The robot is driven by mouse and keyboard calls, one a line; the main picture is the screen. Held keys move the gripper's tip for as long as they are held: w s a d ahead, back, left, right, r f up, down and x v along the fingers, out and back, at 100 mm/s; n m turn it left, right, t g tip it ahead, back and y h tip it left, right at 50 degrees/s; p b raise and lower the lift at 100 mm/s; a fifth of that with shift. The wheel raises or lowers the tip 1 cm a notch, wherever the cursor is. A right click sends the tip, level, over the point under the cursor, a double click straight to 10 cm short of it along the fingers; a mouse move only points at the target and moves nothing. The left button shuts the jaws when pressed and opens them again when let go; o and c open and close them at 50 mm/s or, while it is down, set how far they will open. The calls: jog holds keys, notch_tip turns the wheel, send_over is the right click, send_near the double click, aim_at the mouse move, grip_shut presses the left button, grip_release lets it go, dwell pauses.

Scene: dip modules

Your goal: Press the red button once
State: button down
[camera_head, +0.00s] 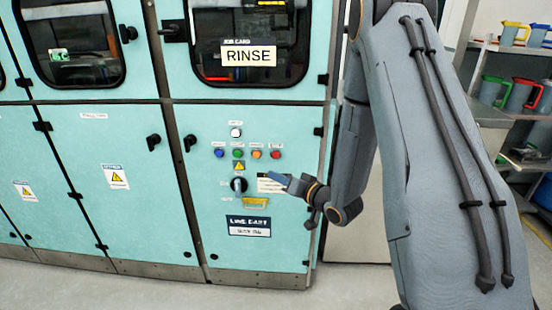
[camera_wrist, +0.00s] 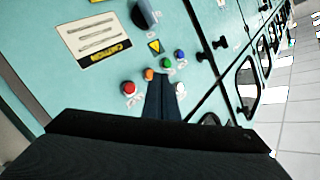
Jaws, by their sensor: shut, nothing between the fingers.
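The red button (camera_head: 275,154) is at the right end of a row of coloured buttons on the teal cabinet's control panel. It also shows in the wrist view as a red dome (camera_wrist: 128,88), left of my fingers and uncovered. My gripper (camera_head: 272,177) is in front of the panel, a little below the red button in the head view. In the wrist view my gripper's dark fingers (camera_wrist: 158,80) are shut together with nothing between them, their tips appearing near the orange and green buttons. I see no contact with the red button.
Beside the red button are the orange (camera_head: 256,154), green (camera_head: 238,153) and blue (camera_head: 219,152) buttons, with a white button (camera_head: 236,132) above. A black rotary knob (camera_head: 238,185) and a yellow handle (camera_head: 256,203) are below. A shelf with coloured jugs (camera_head: 494,91) stands at right.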

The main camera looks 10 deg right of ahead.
jog(key=shift+w, duration=0.1)
dwell(0.3)
jog(key=shift+w+d+b, duration=0.4)
jog(key=shift+w+d, duration=0.05)
jog(key=shift+w, duration=0.9)
jog(key=shift+w+d+b, duration=0.4)
jog(key=shift+w+d, duration=0.05)
jog(key=shift+w, duration=0.95)
jog(key=shift+w+d+b, duration=0.4)
jog(key=shift+w+d, duration=0.05)
jog(key=shift+w, duration=0.9)
jog(key=shift+w, duration=0.1)
jog(key=shift+w+d, duration=0.1)
jog(key=shift+w, duration=0.2)
jog(key=shift+w+d, duration=0.15)
jog(key=shift+w, duration=0.3)
jog(key=shift+s+r, duration=0.1)
jog(key=shift+s, duration=0.05)
jog(key=shift+s+a+p, duration=0.25)
jog(key=shift+s+p, duration=0.15)
jog(key=shift+s, duration=0.3)
jog(key=shift+s+a+p, duration=0.25)
jog(key=shift+s+p, duration=0.05)
jog(key=shift+s, duration=0.5)
jog(key=shift+s+a+p, duration=0.3)
jog(key=shift+s+p, duration=0.05)
jog(key=shift+s, duration=0.4)
jog(key=shift+s+a+p, duration=0.25)
jog(key=shift+s+p, duration=0.05)
jog(key=shift+s, duration=0.5)
